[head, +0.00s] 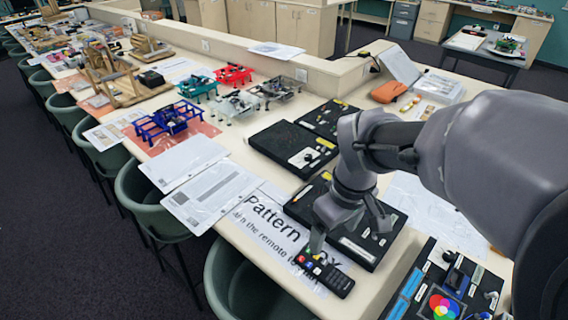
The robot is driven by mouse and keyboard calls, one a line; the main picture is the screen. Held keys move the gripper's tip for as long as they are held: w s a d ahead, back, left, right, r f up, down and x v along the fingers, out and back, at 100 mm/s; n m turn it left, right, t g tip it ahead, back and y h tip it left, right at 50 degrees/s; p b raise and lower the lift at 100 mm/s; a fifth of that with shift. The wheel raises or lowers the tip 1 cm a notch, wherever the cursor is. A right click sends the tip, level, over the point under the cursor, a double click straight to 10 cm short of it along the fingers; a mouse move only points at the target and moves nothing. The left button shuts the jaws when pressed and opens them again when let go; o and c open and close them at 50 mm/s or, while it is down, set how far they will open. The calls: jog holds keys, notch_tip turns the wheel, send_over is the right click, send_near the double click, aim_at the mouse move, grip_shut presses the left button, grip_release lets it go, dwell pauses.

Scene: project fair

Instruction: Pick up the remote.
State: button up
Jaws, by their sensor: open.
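The remote (328,276) is black with small coloured buttons at its left end. It lies on a printed paper sheet near the front edge of the long table, in the lower middle of the head view. My gripper (318,248) points down from my grey arm, just above and behind the remote's left end. It is open, and I see nothing held in it. In this one view I cannot tell whether a fingertip touches the remote. Part of the gripper's far side is hidden.
A black box (366,252) with small parts lies right behind the gripper. More black boxes (290,150) lie further back. A black board with a colour wheel (444,306) is at lower right. White sheets (208,196) lie to the left. Green chairs (240,285) line the table's edge.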

notch_tip(320, 180, down, 3)
jog(key=w+n+g, duration=0.1)
jog(key=w+n, duration=0.1)
jog(key=n, duration=0.1)
jog(key=b, duration=0.5)
send_over(324, 269)
jog(key=f, duration=0.7)
jog(key=s+f, duration=0.1)
jog(key=f, duration=0.3)
jog(key=f+b, duration=0.1)
jog(key=f, duration=0.1)
jog(key=f+b, duration=0.1)
jog(key=f, duration=0.1)
jog(key=w+f+b, duration=0.1)
jog(key=f, duration=0.1)
jog(key=shift+f, duration=0.15)
jog(key=shift+c, duration=0.7)
jog(key=c, duration=1.4)
